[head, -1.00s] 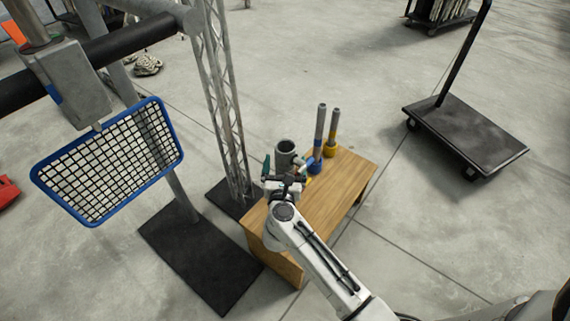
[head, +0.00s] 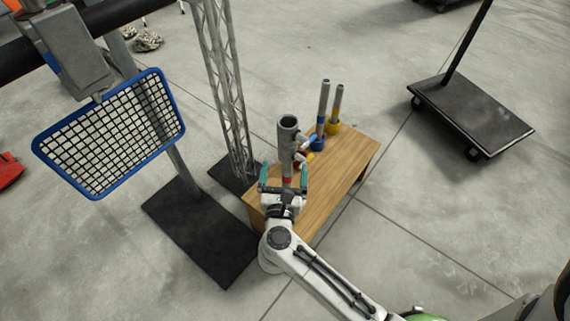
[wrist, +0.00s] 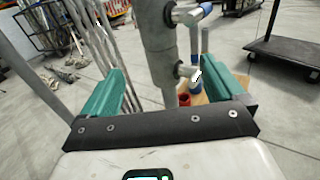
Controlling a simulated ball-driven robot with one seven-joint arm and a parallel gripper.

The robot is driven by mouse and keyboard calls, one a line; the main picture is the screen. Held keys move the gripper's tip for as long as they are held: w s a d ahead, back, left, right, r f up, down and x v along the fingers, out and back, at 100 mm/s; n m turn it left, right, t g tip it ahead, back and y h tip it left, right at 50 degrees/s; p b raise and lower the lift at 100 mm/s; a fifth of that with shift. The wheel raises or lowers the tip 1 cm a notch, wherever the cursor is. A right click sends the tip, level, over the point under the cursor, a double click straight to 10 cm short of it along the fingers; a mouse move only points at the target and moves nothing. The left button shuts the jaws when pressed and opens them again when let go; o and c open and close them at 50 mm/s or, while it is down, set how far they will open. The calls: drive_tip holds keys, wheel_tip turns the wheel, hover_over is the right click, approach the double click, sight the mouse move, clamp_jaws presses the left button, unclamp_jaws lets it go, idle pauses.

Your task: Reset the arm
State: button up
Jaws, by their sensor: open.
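My gripper (head: 284,178) is open, with its two green fingers apart and nothing held between them. It is over the near end of the wooden table (head: 330,180). A grey metal post (head: 288,138) with side knobs stands upright on the table just beyond the fingers, in line with the gap between them. The post (wrist: 160,50) also shows in the wrist view, beyond the fingertips. I cannot tell whether the fingers touch it. A red piece shows at the post's lower end.
Two grey tubes, one with a blue base (head: 318,142) and one with a yellow base (head: 333,127), stand at the table's far end. A truss (head: 225,90) and a blue-rimmed grid panel (head: 112,135) stand left. A black cart (head: 474,118) stands right, with clear floor between.

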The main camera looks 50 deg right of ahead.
idle(0.6)
drive_tip(key=w+a+r+n+t+y+p, duration=0.1)
drive_tip(key=w+a+r+n+t+y, duration=0.3)
drive_tip(key=n, duration=0.4)
drive_tip(key=w+a+r+n+t+y+p, duration=0.1)
drive_tip(key=a+r+n+t+y+p, duration=0.15)
drive_tip(key=r+n+t+y, duration=0.35)
drive_tip(key=s+a+n+g+y+p, duration=0.15)
drive_tip(key=a+n+g+y, duration=0.25)
drive_tip(key=a+n+y, duration=0.9)
drive_tip(key=s+d+f+n+g+h+p, duration=0.4)
drive_tip(key=s+n+g, duration=0.45)
drive_tip(key=n, duration=0.55)
drive_tip(key=s+d+n+g+h, duration=0.4)
drive_tip(key=s+d+g, duration=0.3)
drive_tip(key=s, duration=0.8)
drive_tip(key=shift+s+d+f+n+h+p, duration=0.15)
drive_tip(key=shift+d+f+n+h+p, duration=0.2)
drive_tip(key=shift+d+n, duration=0.6)
